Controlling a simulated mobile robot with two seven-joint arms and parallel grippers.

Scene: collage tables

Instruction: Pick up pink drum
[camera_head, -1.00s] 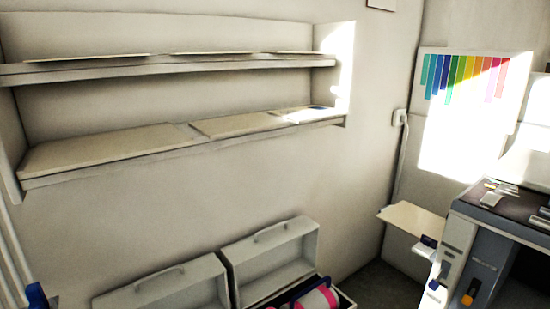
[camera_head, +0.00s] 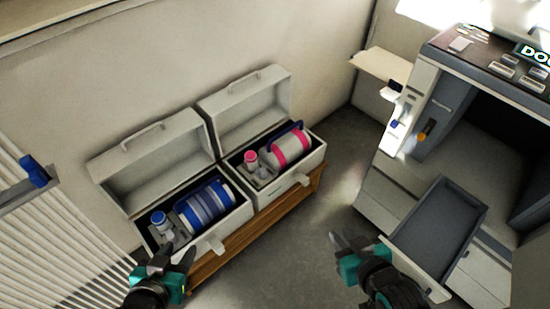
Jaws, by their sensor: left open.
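The pink drum (camera_head: 291,148), white with pink bands, lies in the open right-hand white case (camera_head: 283,188) in the head view. A dark blue handle or bar arches behind it, and a small pink-topped part sits to its left. My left gripper (camera_head: 178,255) is open and empty at the lower left, in front of the other case and well away from the pink drum. My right gripper (camera_head: 352,240) is at the lower right over the floor, apart from the drum; its finger gap is unclear.
A blue drum (camera_head: 207,203) lies in the left open case (camera_head: 153,247). Both cases stand on a wooden bench (camera_head: 240,235). A grey machine with a pulled-out drawer (camera_head: 438,225) stands at right. A ribbed white panel (camera_head: 50,245) is at left. Floor between is clear.

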